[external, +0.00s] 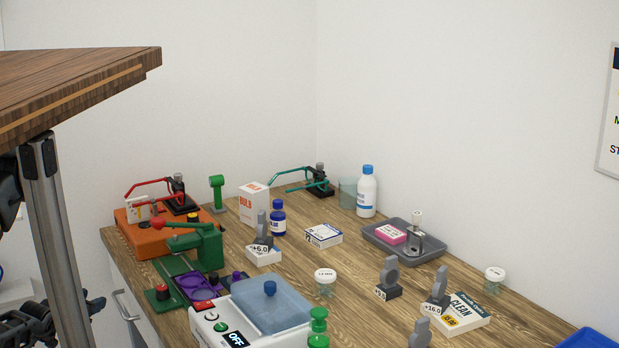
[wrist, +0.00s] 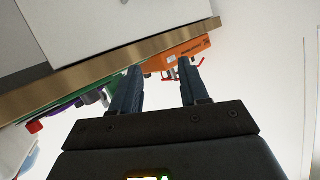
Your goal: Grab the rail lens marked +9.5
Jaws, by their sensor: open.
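Several grey rail lenses on block bases stand on the wooden counter in the external view. One lens (external: 263,252) reads +6.0, and another lens (external: 435,305) at the right reads +16.0. Between them stands a lens (external: 389,278) whose label is too small to read surely. A fourth lens (external: 420,333) is cut off by the bottom edge, its label out of view. I cannot make out +9.5 on any of them. My gripper (wrist: 160,82) is open and empty in the wrist view, near the counter's edge, with no lens in that view.
An orange box (external: 160,236) and green device (external: 208,247) stand at the left; the orange box also shows in the wrist view (wrist: 182,54). A white machine (external: 215,325), jars, a grey tray (external: 420,256) and a CLEAN box (external: 470,318) crowd the counter. A wooden tabletop (external: 70,82) overhangs upper left.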

